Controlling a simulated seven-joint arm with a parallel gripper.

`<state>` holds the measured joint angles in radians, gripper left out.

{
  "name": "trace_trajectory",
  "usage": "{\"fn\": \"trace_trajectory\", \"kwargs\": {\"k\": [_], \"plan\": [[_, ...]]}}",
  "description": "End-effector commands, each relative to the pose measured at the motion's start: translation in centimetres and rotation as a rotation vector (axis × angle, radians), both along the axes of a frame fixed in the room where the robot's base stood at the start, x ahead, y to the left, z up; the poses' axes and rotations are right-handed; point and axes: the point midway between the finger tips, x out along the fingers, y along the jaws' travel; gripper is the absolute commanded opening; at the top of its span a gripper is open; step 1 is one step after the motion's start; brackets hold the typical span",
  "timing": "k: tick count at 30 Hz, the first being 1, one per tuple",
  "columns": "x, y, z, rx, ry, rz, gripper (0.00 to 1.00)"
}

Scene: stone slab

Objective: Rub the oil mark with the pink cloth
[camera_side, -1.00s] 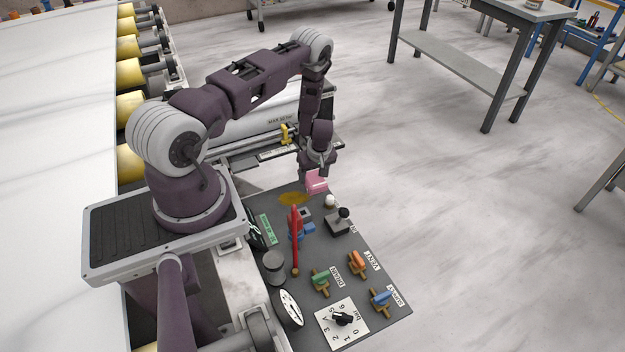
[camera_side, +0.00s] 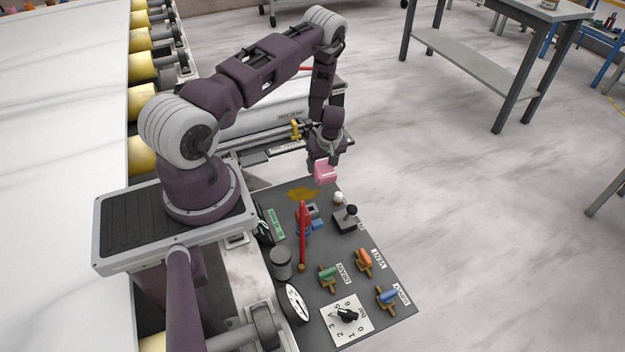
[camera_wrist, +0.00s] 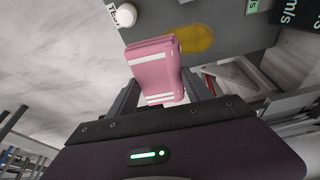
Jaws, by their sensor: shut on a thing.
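The pink cloth (camera_side: 325,173) is a folded pad with white stripes, held in my gripper (camera_side: 324,163). In the wrist view the cloth (camera_wrist: 155,72) stands out beyond the jaws. My gripper (camera_wrist: 165,100) is shut on it. The oil mark (camera_side: 302,194) is a yellow-brown smear at the far end of the grey panel. In the side view the cloth is above and to the right of the mark. In the wrist view the mark (camera_wrist: 197,39) shows beside the cloth, partly behind it. The cloth appears raised off the panel, apart from the mark.
A red lever (camera_side: 302,236) stands just in front of the mark. A white knob (camera_side: 338,198) and a black joystick (camera_side: 346,218) are to the right. Green (camera_side: 329,277), orange (camera_side: 364,261) and blue (camera_side: 387,298) valve handles and a dial (camera_side: 346,316) occupy the near panel.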

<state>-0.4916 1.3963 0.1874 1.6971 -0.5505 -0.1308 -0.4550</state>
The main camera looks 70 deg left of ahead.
Motion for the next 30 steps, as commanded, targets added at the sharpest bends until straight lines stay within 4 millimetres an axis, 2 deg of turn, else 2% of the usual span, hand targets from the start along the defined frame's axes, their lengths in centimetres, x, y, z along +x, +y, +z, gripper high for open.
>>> {"fn": "trace_trajectory", "kwargs": {"k": [8, 26, 29, 30], "plan": [[0.0, 0.0, -1.2, 0.000, 0.001, 0.001, 0.14], [0.0, 0.0, -6.6, 0.000, 0.000, 0.000, 0.14], [-0.1, 0.0, -8.2, 0.000, 0.002, 0.000, 0.14], [-0.5, 0.1, -7.9, 0.000, 0.002, 0.003, 0.08]]}}
